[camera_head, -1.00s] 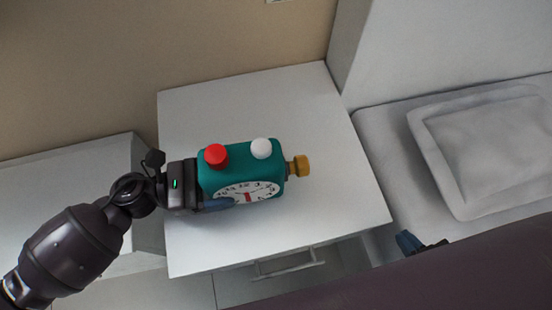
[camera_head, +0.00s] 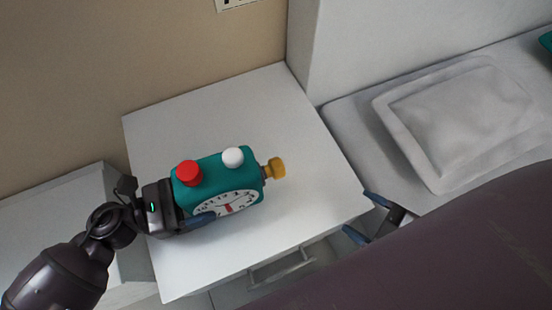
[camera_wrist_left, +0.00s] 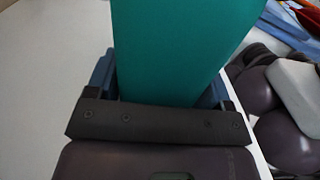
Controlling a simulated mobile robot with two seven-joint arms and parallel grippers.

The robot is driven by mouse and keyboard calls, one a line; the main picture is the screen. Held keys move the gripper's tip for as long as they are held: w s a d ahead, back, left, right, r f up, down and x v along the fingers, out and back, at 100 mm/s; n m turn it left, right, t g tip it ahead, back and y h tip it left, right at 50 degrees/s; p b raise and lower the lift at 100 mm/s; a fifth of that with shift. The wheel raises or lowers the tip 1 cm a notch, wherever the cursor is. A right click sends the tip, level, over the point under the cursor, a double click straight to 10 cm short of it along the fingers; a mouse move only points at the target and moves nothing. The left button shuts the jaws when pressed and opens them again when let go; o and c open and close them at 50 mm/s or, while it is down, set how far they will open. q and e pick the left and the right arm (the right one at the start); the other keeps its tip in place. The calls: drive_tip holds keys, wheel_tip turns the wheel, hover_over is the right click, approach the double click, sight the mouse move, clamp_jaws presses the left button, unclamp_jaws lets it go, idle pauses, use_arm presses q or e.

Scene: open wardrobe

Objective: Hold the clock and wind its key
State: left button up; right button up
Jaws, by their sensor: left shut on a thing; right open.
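The teal clock (camera_head: 221,178) is on the white nightstand top, its numbered dial facing the front edge. A red knob (camera_head: 189,172) and a white knob (camera_head: 232,156) are on its upper side. Its yellow key (camera_head: 277,168) sticks out on the right. My left gripper (camera_head: 192,203) is shut on the clock's left end; the left wrist view shows the teal body (camera_wrist_left: 180,50) between its fingers. My right gripper (camera_head: 364,218) is open and empty by the nightstand's right front corner, apart from the key. My right arm hides part of its hand.
The white nightstand (camera_head: 300,125) has free room behind and right of the clock, and a drawer handle (camera_head: 282,270) below. A bed with a grey pillow (camera_head: 460,115) is at the right. A white cabinet (camera_head: 55,210) is at the left.

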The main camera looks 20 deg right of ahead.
sight(285, 172)
drive_tip(key=n, duration=0.1)
drive_tip(key=w+a+r+n+y, duration=0.1)
drive_tip(key=a+n+y, duration=0.1)
drive_tip(key=n, duration=0.1)
drive_tip(key=shift+w+r, duration=0.2)
drive_tip(key=shift+w, duration=0.15)
drive_tip(key=n+y, duration=0.1)
drive_tip(key=n, duration=0.1)
drive_tip(key=w+a+r+n+y, duration=0.1)
drive_tip(key=n, duration=0.1)
drive_tip(key=shift+w, duration=0.15)
drive_tip(key=n, duration=0.1)
drive_tip(key=w+n+y, duration=0.1)
drive_tip(key=n, duration=0.1)
drive_tip(key=shift+w+a+r, duration=0.1)
drive_tip(key=shift+a+r, duration=0.1)
drive_tip(key=shift+r, duration=0.15)
drive_tip(key=shift+w+r+n+y, duration=0.15)
drive_tip(key=shift+w+n+y, duration=0.2)
drive_tip(key=shift+n, duration=0.65)
drive_tip(key=shift+w+r+n+y, duration=0.1)
drive_tip(key=shift+w+n+y, duration=0.25)
drive_tip(key=shift+n, duration=0.65)
drive_tip(key=shift+f+x, duration=0.2)
drive_tip(key=shift+x, duration=5.75)
drive_tip(key=shift+d, duration=0.1)
drive_tip(key=c, duration=0.9)
